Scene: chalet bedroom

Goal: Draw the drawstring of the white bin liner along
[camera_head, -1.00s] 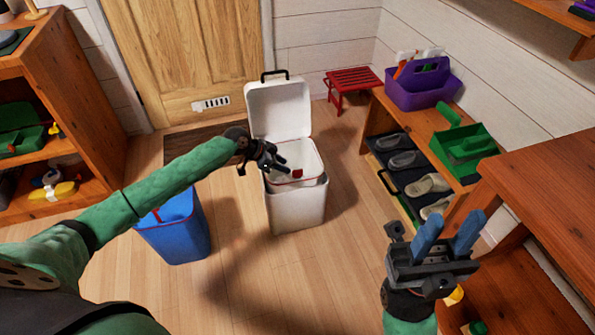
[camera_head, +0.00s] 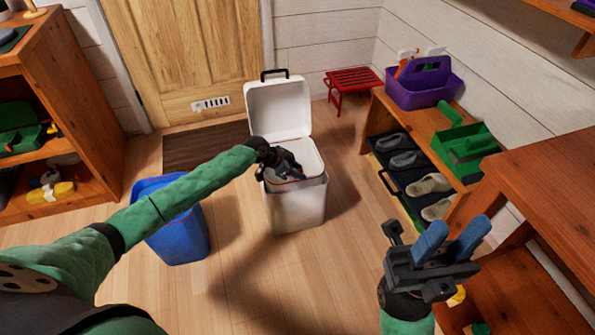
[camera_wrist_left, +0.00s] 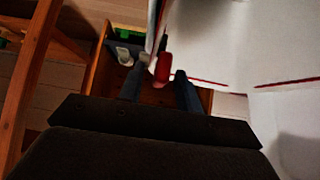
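The white bin (camera_head: 297,210) stands on the floor with its lid (camera_head: 278,110) raised. The white liner (camera_head: 308,155) lines its mouth. In the left wrist view the liner (camera_wrist_left: 225,40) fills the upper right, with the thin red drawstring (camera_wrist_left: 290,82) along its edge. A red pull tab (camera_wrist_left: 163,66) hangs at the liner's left side. My left gripper (camera_wrist_left: 160,86) is open, with the tab between or just beyond its fingertips; contact is unclear. In the head view my left gripper (camera_head: 294,174) covers the tab at the bin's mouth. My right gripper (camera_head: 452,240) is open and empty at right.
A blue bin (camera_head: 180,245) stands left of the white bin, under my left arm. A bench (camera_head: 425,125) with a purple caddy (camera_head: 420,85) and green tray (camera_head: 470,155) is at right, slippers below. A red stool (camera_head: 352,82) stands behind. The front floor is clear.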

